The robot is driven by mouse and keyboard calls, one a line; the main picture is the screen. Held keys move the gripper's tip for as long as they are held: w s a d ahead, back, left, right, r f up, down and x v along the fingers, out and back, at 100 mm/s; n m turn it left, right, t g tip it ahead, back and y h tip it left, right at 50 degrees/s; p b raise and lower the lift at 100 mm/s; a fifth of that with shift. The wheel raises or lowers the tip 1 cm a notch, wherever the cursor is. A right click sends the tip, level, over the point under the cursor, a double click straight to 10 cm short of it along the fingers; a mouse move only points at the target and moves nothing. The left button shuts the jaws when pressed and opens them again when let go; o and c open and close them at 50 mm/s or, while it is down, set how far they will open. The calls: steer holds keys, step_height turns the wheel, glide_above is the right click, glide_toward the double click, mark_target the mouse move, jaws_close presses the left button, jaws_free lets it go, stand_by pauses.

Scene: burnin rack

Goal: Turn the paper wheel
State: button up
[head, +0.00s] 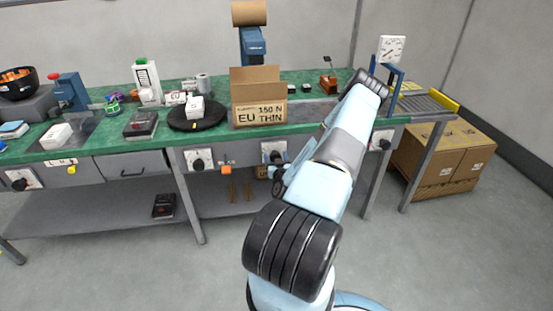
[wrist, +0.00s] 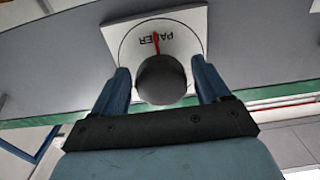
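The paper wheel is a dark round knob (wrist: 162,80) on a pale square dial plate (wrist: 190,22) with a red pointer line. Its lettering is upside down in the wrist view and partly covered. My gripper (wrist: 162,88) is open, with one blue finger on each side of the knob and only narrow gaps between; contact cannot be made out. In the head view, the plate (head: 268,147) is on the bench front below the cardboard box, and my gripper (head: 277,172) is at it, partly hidden by my arm.
Other dial plates sit on the bench front, one left (head: 198,158) and one right (head: 381,140). The open cardboard box (head: 258,112) stands on the bench above. Large cartons (head: 440,165) stand right; the floor in front is clear.

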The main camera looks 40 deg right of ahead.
steer(key=c, duration=0.9)
steer(key=shift+s+d, duration=0.1)
steer(key=shift+d, duration=0.1)
steer(key=shift+a, duration=0.1)
steer(key=m, duration=0.7)
steer(key=shift+f+m, duration=0.1)
steer(key=shift+m, duration=0.2)
steer(key=m, duration=0.4)
steer(key=shift+m, duration=0.3)
steer(key=shift+s+m, duration=0.1)
steer(key=shift+m, duration=1.6)
steer(key=shift+f, duration=0.1)
